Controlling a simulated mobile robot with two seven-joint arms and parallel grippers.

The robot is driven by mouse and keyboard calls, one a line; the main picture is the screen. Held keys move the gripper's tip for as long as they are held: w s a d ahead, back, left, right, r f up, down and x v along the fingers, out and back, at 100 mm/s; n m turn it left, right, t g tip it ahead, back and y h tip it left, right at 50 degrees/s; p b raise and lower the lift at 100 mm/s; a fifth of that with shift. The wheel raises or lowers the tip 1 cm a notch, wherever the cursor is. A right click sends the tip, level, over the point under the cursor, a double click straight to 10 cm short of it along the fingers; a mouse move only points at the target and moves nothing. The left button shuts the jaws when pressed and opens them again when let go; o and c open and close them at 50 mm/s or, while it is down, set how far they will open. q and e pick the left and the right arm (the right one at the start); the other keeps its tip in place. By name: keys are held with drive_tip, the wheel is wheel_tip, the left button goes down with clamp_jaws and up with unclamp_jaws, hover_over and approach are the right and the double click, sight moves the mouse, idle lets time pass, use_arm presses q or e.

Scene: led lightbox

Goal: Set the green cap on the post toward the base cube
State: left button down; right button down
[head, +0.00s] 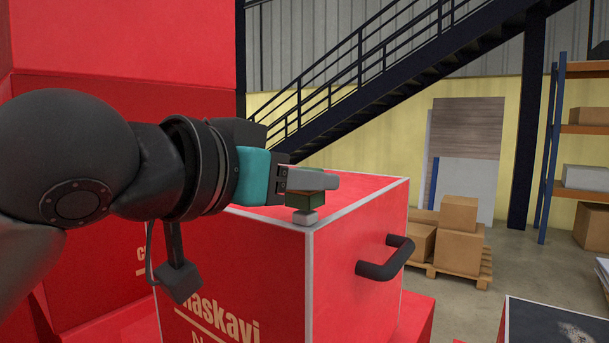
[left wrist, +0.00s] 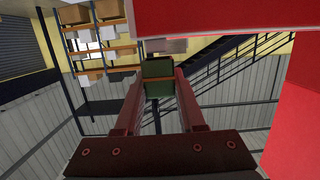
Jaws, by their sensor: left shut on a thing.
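My left gripper (head: 322,181) reaches in from the left at the near corner of a red box top. It is shut on the green cap (head: 305,200), which shows just under the fingers. In the left wrist view the green cap (left wrist: 160,90) sits between the two fingertips (left wrist: 162,76). A small light grey block (head: 305,217) is directly below the cap at the corner; I cannot tell whether they touch, or whether it is the base cube. I cannot make out a post; the gripper covers part of this spot. My right gripper is not in view.
The red box (head: 365,235) has white edges and a black handle (head: 386,258) on its right side. Taller red boxes (head: 125,45) stand at the left. Cartons (head: 458,232) on a pallet, a staircase and shelving are farther back. The box top right of the gripper looks clear.

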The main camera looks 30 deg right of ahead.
use_arm(q)
drive_tip(key=shift+f+b, duration=0.6)
drive_tip(key=shift+f, duration=0.45)
drive_tip(key=shift+c, duration=2.2)
unclamp_jaws()
drive_tip(key=p+v, duration=0.1)
drive_tip(key=v, duration=0.7)
drive_tip(key=shift+p, duration=0.3)
drive_tip(key=shift+r, duration=0.1)
